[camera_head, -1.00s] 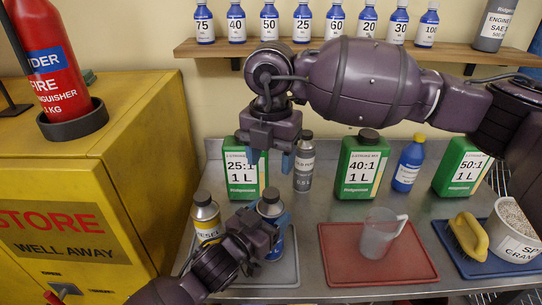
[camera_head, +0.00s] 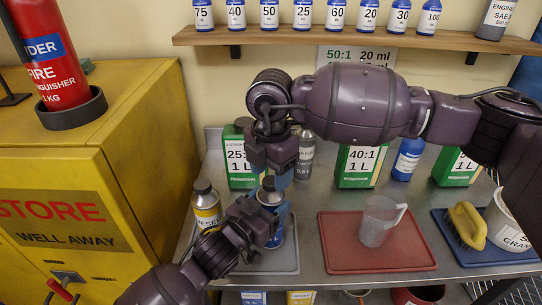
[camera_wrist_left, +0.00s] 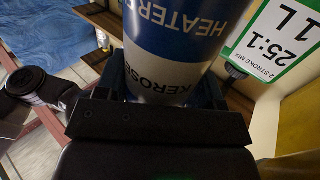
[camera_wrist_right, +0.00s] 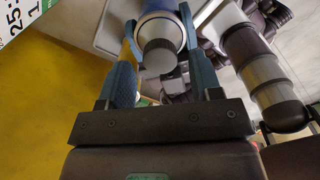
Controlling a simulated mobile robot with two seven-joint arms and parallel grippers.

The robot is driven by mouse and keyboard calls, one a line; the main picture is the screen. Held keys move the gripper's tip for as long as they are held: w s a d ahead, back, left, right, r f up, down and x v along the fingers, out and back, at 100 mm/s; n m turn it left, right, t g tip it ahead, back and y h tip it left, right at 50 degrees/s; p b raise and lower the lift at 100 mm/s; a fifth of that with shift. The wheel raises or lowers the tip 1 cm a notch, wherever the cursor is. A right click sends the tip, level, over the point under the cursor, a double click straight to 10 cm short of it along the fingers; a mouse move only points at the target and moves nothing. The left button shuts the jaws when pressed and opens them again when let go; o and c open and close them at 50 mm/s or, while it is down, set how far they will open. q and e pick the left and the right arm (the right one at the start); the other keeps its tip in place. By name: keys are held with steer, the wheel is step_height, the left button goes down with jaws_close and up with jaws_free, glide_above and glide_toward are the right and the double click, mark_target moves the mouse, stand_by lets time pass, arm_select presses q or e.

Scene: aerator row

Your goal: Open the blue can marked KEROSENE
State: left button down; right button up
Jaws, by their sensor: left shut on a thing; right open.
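The blue can marked KEROSENE (camera_head: 275,238) stands upright on a grey mat (camera_head: 288,258), with its dark grey cap on. In the left wrist view its blue and white body (camera_wrist_left: 175,45) fills the space between the fingers, label upside down. My left gripper (camera_head: 262,228) is shut on the can's body from the front. My right gripper (camera_head: 275,184) is open, pointing down just above the can. In the right wrist view the round cap (camera_wrist_right: 160,56) lies between its two blue fingers, with a gap on each side. The cap is partly hidden in the head view.
A yellow DIESEL can (camera_head: 206,205) stands close on the left. Green jugs (camera_head: 358,165) and a grey bottle (camera_head: 305,155) stand behind. A measuring jug (camera_head: 377,222) stands on a red mat (camera_head: 345,258) to the right. A yellow cabinet (camera_head: 110,130) borders the left side.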

steer(key=shift+f, duration=0.85)
